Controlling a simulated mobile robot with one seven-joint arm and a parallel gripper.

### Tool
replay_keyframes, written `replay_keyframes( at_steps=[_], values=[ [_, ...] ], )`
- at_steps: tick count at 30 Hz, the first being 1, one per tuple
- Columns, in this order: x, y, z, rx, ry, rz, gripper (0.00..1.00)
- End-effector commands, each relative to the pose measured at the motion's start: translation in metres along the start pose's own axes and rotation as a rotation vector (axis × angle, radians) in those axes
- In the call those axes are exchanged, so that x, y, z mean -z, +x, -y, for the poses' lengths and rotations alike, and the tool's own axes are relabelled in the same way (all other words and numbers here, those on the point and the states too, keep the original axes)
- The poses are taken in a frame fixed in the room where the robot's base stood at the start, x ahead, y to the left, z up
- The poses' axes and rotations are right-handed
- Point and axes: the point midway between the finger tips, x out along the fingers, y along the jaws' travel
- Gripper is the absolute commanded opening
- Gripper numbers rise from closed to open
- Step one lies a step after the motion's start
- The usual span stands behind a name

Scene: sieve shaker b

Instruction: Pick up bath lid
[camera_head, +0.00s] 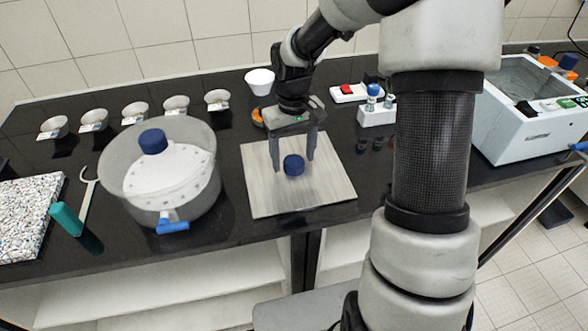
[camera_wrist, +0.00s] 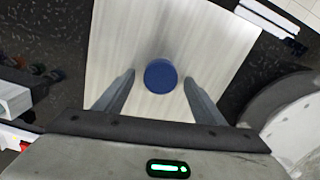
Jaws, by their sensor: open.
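The bath lid (camera_head: 330,195) is a flat, square, brushed-metal plate lying on the black bench, with a round blue knob (camera_head: 293,166) at its middle. In the wrist view the lid (camera_wrist: 150,30) fills the centre and its knob (camera_wrist: 160,76) lies between the fingertips. My gripper (camera_head: 293,163) points down over the lid, open, with one finger on each side of the knob. In the wrist view both fingers of my gripper (camera_wrist: 159,80) look apart from the knob. I cannot tell the exact height of the fingertips relative to it.
A round grey pot (camera_head: 205,190) with a white perforated disc and blue knob stands left of the lid. Several small bowls line the bench's back left. A white bath (camera_head: 500,135) stands at the right. A white cup (camera_head: 260,82) and a small rack (camera_head: 376,115) stand behind the lid.

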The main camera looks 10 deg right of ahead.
Motion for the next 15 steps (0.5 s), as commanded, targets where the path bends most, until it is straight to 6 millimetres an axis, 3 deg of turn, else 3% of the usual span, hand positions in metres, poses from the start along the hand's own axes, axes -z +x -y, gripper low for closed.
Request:
replay_keyframes(
  at_steps=[9,15],
  values=[
    [0.0002,0.007,0.0003,-0.001,-0.002,-0.001,0.63],
    [0.0002,0.0069,0.0003,-0.001,-0.002,-0.001,0.3]
  ],
)
